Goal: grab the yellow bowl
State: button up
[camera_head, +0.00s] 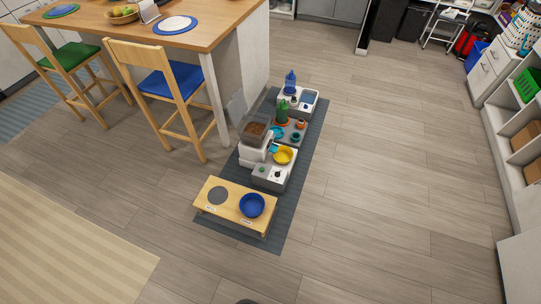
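The yellow bowl (283,156) is small and round. It sits on the white and grey pet feeder (268,176), right of the feeder's clear hopper of brown kibble (255,132). The bowl looks upright, and its inside shows from above. My gripper is not in view. Only a small dark shape shows at the bottom edge, and I cannot tell what it is.
A wooden stand (233,228) with a blue bowl (252,205) is in front of the feeder on the grey-blue mat (300,170). Behind are a green cactus-like item (282,110) and a water dispenser (290,82). Chairs (180,78) stand left. Floor right (400,170) is clear.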

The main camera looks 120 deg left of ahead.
aim_at(284, 154)
jog(key=u, duration=2.75)
jog(key=i, duration=3.05)
jog(key=u, duration=2.6)
